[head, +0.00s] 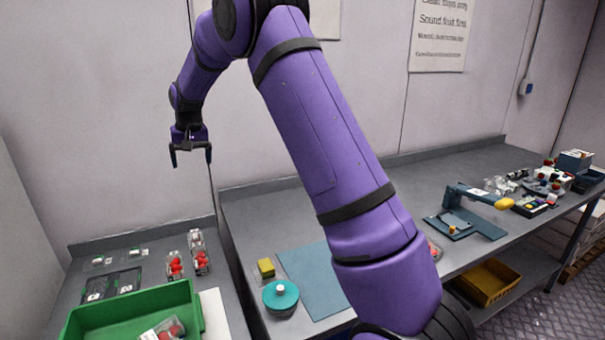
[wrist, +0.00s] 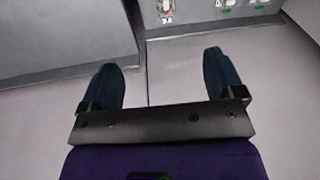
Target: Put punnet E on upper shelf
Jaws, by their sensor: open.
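My gripper (head: 190,158) hangs in the air above the back of the left table, jaws apart and empty. In the wrist view my gripper (wrist: 163,85) shows two spread fingers with only bare pale surface between them. Clear punnets with red berries (head: 175,265) stand at the back of the left table, with another pair of punnets (head: 200,262) just right of them. One more punnet (head: 165,331) lies tilted in the green crate (head: 130,311). I cannot read which punnet is E. I cannot make out an upper shelf for certain.
A teal round pot (head: 281,296), a yellow block (head: 266,267) and a blue mat (head: 312,278) are on the right table. A yellow bin (head: 490,283) sits below. My arm hides the middle.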

